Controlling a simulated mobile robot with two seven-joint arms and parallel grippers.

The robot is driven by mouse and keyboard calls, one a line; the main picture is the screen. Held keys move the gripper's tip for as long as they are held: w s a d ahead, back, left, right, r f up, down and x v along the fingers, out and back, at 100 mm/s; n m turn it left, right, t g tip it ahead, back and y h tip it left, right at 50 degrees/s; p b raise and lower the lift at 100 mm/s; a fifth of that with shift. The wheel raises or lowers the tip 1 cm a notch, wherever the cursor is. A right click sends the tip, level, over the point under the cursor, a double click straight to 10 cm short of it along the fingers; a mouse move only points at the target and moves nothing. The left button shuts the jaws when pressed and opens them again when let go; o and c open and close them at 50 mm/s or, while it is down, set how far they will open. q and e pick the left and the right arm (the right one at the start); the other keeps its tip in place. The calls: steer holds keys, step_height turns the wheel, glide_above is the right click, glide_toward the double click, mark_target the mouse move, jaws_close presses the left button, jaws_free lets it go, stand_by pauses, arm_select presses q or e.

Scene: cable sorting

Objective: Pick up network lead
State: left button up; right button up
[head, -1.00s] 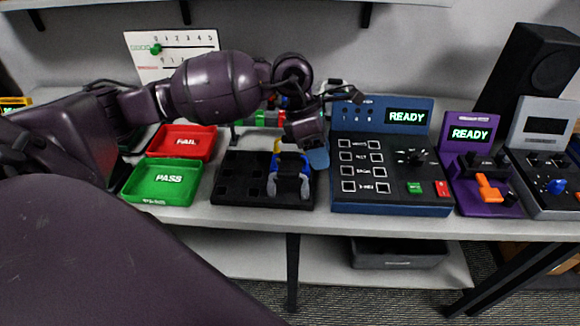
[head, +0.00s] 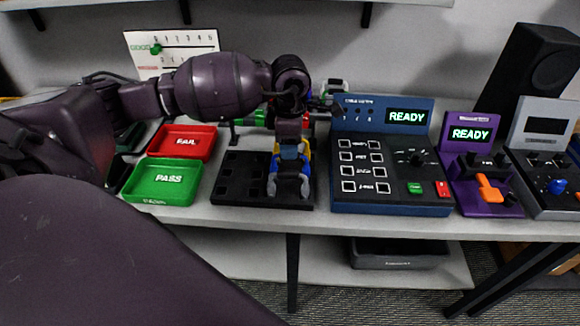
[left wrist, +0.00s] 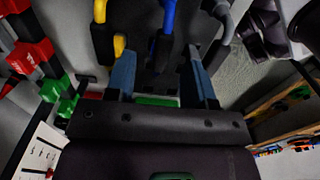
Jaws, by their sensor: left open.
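Several leads stand at the right end of a black slotted tray (head: 232,188). A blue lead (head: 290,166) is in the middle of the group, with grey ends (head: 304,188) in front and a little yellow (head: 276,152) behind. I cannot tell from a label which is the network lead. My left gripper (head: 291,146) points down just behind and above the leads and partly hides them. In the left wrist view its blue fingers (left wrist: 159,72) are apart and empty. The blue lead (left wrist: 168,16) lies ahead between them, a yellow lead (left wrist: 119,46) to the left and a grey lead (left wrist: 226,28) to the right.
A red FAIL tray (head: 182,141) and a green PASS tray (head: 160,182) stand left of the black tray. A blue tester (head: 390,205) reading READY stands close on its right, then a purple tester (head: 484,205). Red and green items lie behind my gripper.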

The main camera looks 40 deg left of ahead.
arm_select(q)
steer(key=shift+d+f, duration=0.1)
steer(key=shift+f, duration=2.05)
jaws_close()
